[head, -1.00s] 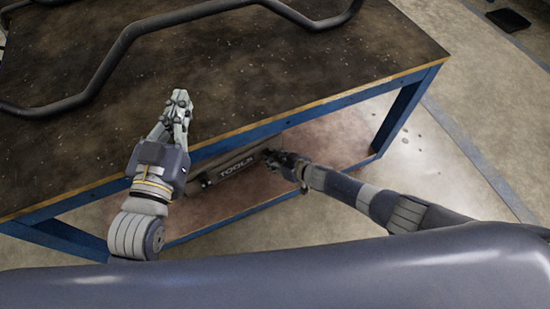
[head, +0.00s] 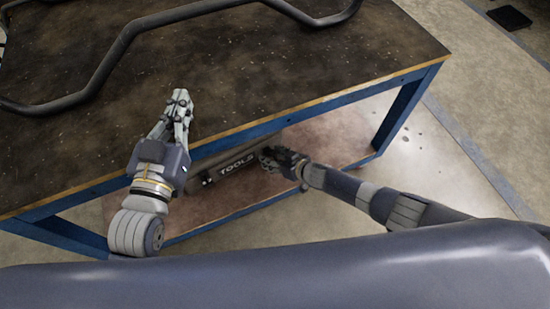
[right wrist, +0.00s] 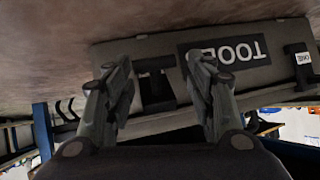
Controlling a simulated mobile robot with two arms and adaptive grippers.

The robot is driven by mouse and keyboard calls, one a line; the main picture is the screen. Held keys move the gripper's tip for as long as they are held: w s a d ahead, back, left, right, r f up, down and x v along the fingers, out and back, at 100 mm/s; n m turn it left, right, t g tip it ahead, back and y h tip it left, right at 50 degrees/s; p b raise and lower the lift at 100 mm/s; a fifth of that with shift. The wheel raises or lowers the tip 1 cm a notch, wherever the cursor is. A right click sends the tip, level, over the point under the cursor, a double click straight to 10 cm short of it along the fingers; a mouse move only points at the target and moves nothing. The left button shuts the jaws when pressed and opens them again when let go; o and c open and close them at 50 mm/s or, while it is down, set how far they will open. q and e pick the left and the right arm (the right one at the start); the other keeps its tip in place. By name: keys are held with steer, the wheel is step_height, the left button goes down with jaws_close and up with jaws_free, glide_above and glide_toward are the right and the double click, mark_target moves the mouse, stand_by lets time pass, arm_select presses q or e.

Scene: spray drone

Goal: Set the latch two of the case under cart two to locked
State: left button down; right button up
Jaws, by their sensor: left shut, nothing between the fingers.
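The grey tool case (right wrist: 150,48) with a black TOOLS label is on the shelf under the table-like cart (head: 255,70). In the head view the case (head: 228,158) is partly hidden by the tabletop and grippers. In the right wrist view it appears upside down. A dark latch (right wrist: 157,88) on its front sits between the spread fingers of my right gripper (right wrist: 160,85); contact is not clear. Another dark latch (right wrist: 298,62) with a small white tag is at the right. My right gripper (head: 270,157) is open. My left gripper (head: 181,98) is shut and empty above the tabletop.
A bent dark tube (head: 110,65) lies on the tabletop. The cart's blue edge rail (head: 310,113) and blue leg (head: 402,110) stand close to my right arm. The lower shelf (head: 335,140) has bare room right of the case.

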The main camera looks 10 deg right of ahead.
steer(key=shift+d, duration=0.1)
steer(key=shift+v, duration=0.95)
steer(key=v, duration=1)
steer(key=shift+s, duration=0.1)
